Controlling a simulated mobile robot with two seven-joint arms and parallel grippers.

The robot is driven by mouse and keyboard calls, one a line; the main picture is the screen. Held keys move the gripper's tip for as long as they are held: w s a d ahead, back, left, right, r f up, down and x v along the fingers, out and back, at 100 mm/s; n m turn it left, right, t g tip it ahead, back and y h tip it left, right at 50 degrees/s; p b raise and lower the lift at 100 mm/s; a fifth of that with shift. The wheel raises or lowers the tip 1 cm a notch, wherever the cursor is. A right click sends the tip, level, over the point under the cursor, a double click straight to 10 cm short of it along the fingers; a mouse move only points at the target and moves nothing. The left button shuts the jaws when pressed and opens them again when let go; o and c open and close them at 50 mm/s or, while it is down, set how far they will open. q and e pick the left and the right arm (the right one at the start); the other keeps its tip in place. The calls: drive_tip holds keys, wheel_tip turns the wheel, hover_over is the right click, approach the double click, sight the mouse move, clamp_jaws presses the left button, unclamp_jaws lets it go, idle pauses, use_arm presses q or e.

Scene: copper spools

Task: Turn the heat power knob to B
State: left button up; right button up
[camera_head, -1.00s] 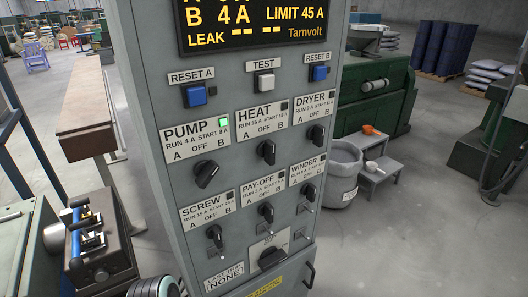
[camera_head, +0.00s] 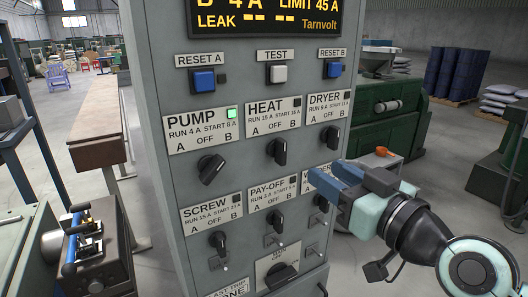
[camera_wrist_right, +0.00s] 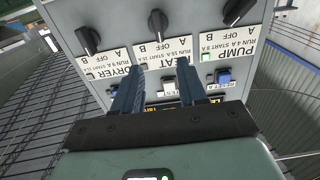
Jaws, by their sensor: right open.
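The heat knob (camera_head: 279,152) is a black pointer knob under the HEAT label (camera_head: 274,115) on the grey panel. It stands about upright, near OFF, and the small lamp by its label is dark. In the right wrist view the panel is upside down and the heat knob (camera_wrist_right: 158,22) shows beyond the fingers. My right gripper (camera_head: 326,171) is open and empty, in front of the panel, right of and a little below the heat knob and apart from it. Its two blue fingers also show in the wrist view (camera_wrist_right: 160,68). My left gripper is not in view.
The pump knob (camera_head: 211,168) is turned and its lamp (camera_head: 232,113) is green. The dryer knob (camera_head: 330,138) is close above my right gripper. The screw knob (camera_head: 218,241) and pay-off knob (camera_head: 276,220) are lower. My gripper partly hides the winder label.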

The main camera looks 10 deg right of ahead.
sight(285, 144)
drive_tip(key=p+x, duration=0.3)
drive_tip(key=x, duration=1)
drive_tip(key=shift+w+p, duration=0.15)
drive_tip(key=shift+p, duration=0.25)
drive_tip(key=shift+r, duration=0.1)
clamp_jaws()
